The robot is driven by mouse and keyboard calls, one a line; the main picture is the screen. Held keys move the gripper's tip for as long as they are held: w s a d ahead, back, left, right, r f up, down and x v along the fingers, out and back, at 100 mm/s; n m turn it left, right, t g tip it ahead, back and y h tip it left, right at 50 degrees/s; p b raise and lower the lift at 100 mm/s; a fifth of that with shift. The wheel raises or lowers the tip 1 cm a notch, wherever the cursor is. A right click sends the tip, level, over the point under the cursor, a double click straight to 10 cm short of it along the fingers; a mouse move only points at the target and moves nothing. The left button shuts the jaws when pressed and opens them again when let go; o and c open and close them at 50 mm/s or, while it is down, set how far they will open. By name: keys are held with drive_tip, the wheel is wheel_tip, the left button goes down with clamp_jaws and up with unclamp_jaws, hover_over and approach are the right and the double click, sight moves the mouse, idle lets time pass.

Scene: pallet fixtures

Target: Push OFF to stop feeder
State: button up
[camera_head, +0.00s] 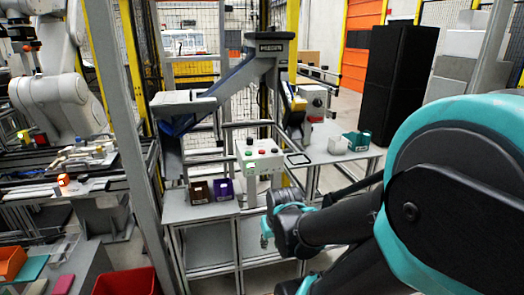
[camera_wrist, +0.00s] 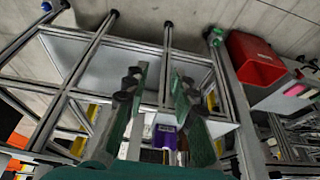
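A light grey control box (camera_head: 259,157) stands at the back of the grey bench in the head view. The box's buttons cannot be made out in the wrist view.
A brown bin (camera_head: 199,193) and a purple bin (camera_head: 223,189) sit on the bench (camera_head: 185,209) left of the box. The purple bin also shows in the wrist view (camera_wrist: 165,138). A teal bin (camera_head: 357,140) stands at right. A red bin (camera_head: 125,281) is at lower left.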

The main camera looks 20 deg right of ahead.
drive_tip(key=w+r, duration=0.4)
drive_tip(key=w, duration=0.1)
drive_tip(key=w+d+r+t, duration=0.1)
drive_tip(key=w+r, duration=0.4)
drive_tip(key=w, duration=0.1)
drive_tip(key=w+d+r+t, duration=0.1)
drive_tip(key=w+r, duration=0.4)
drive_tip(key=w, duration=0.1)
drive_tip(key=shift+d+r, duration=0.1)
clamp_jaws()
drive_tip(key=w+d+r+t, duration=0.2)
drive_tip(key=w+d+r, duration=0.1)
drive_tip(key=w+r, duration=0.8)
wheel_tip(320, 180, up, 4)
drive_tip(key=shift+w+d+f, duration=0.2)
drive_tip(key=shift+w+d, duration=0.1)
drive_tip(key=shift+w, duration=0.05)
